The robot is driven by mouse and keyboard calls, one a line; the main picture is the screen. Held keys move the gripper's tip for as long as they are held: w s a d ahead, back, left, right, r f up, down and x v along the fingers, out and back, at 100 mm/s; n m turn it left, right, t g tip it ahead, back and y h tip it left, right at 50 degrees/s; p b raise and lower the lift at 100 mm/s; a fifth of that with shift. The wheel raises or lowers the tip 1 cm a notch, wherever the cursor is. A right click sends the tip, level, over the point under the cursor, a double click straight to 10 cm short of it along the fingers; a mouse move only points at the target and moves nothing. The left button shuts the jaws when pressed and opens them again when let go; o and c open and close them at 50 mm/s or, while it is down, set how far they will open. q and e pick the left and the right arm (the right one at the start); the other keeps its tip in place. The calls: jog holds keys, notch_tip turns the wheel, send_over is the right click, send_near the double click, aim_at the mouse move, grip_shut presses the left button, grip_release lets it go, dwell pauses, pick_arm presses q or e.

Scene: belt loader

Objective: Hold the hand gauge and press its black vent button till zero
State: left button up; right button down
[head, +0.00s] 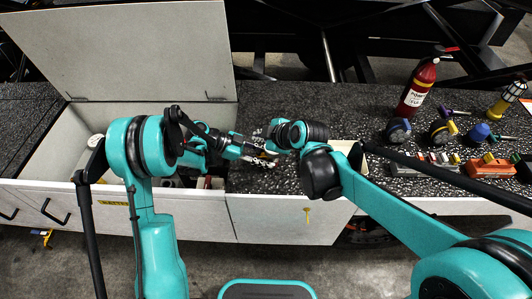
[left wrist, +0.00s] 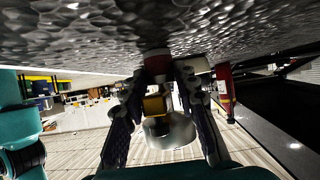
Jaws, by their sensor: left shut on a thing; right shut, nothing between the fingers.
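My left gripper (head: 260,154) is low over the dark speckled worktop, shut on the hand gauge. In the left wrist view its two dark fingers (left wrist: 162,88) stand on either side of the gauge (left wrist: 168,132), which shows a rounded silver body, a yellow block and a red-and-white end. In the head view the gauge is mostly hidden by the grippers. My right gripper (head: 270,145) is shut and empty, close beside the left one, just above it in the picture. I cannot make out the black vent button or the reading, nor whether the right fingertips touch the gauge.
An open bin with a raised white lid (head: 130,50) is at left. At right on the worktop (head: 300,97) stand a red fire extinguisher (head: 418,85), a yellow lantern-like lamp (head: 507,98), blue round items (head: 397,130) and an orange block (head: 488,168). A dark frame runs behind.

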dwell(0.5)
pick_arm(q)
jog(key=o, duration=0.9)
jog(key=shift+a, duration=0.1)
jog(key=v, duration=1.2)
